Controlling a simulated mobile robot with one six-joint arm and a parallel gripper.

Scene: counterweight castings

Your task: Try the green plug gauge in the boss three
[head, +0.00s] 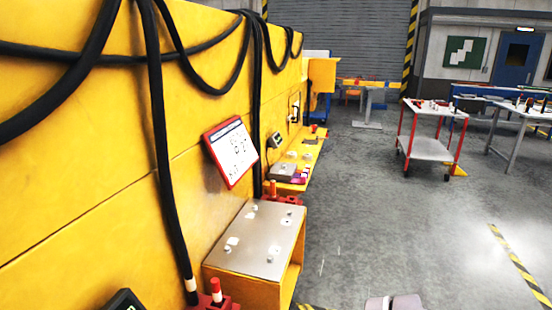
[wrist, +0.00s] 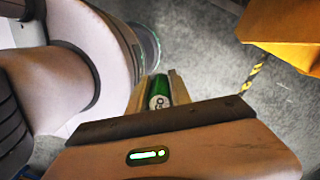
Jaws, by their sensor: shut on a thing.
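In the wrist view, my gripper (wrist: 157,84) is shut on the green plug gauge (wrist: 158,90). Its green body and a pale end with a dark mark show between the fingers; the rest of it is hidden. In the head view, a grey plate (head: 268,222) on a yellow bracket carries several small pale bosses, one of them (head: 232,243) near the left corner. I cannot tell which is boss three. The gripper and gauge are not seen in the head view, and the wrist view shows none of the bosses, so the gauge is apart from them there.
The yellow machine wall (head: 110,160) with hanging black cables fills the left. A red-framed board (head: 231,152) leans out above the plate. Red holders stand beside the plate, one (head: 216,297) in front. A red-legged cart (head: 430,148) stands at right. The floor between is open.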

